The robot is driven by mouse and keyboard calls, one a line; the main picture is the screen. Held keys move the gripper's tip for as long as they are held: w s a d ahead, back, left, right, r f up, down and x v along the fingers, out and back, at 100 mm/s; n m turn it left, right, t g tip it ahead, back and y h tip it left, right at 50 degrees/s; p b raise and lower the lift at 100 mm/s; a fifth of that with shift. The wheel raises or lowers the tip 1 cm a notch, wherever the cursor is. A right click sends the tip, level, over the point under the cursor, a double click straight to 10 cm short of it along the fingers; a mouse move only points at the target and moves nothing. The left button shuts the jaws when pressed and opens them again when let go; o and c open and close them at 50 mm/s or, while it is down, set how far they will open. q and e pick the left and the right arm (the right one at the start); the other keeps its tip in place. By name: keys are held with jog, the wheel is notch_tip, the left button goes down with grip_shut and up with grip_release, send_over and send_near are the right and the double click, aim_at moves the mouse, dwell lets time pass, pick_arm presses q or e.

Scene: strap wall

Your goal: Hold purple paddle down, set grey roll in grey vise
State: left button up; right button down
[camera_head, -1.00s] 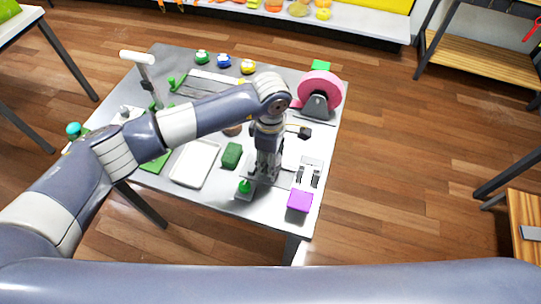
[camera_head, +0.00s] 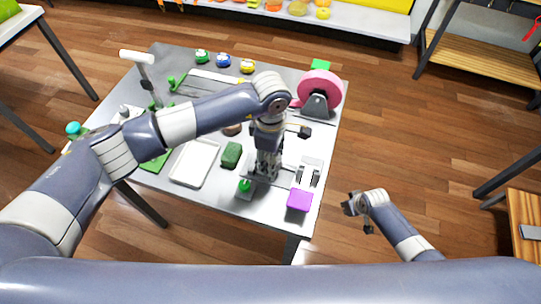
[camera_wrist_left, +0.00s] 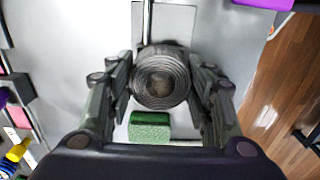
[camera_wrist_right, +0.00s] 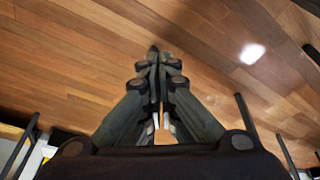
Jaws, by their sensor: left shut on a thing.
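A grey roll (camera_wrist_left: 160,80), ringed like wound strap, sits between the fingers of my left gripper (camera_wrist_left: 160,82) in the left wrist view. In the head view that gripper (camera_head: 266,172) is low over the table's front part, and the roll cannot be told apart there. The purple paddle (camera_head: 299,200) is at the table's front right corner, untouched. Behind it is a white fixture (camera_head: 311,165) with two dark bars. My right gripper (camera_head: 352,205) is shut, empty, beyond the table's right edge.
A green block (camera_head: 232,154) and a white tray (camera_head: 187,182) lie left of my left gripper. A pink reel (camera_head: 321,90) stands at the back right. Bare floor (camera_head: 400,140) lies right of the table.

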jog(key=w+a+r+n, duration=0.2)
jog(key=w+r, duration=0.9)
jog(key=r, duration=0.4)
notch_tip(320, 180, up, 15)
jog(key=a+n+y, duration=0.1)
jog(key=a+n, duration=0.1)
jog(key=n, duration=0.2)
jog(key=s+a+r+n+g, duration=0.3)
jog(key=s+a+r+n, duration=0.7)
jog(key=s+a+n, duration=0.15)
jog(key=s+a+n+h, duration=0.2)
jog(key=s+a+n, duration=0.35)
jog(key=s, duration=0.25)
jog(key=shift+d+f, duration=0.25)
jog(key=shift+f, duration=1.55)
jog(key=shift+d+f, duration=0.2)
jog(key=shift+f, duration=1.6)
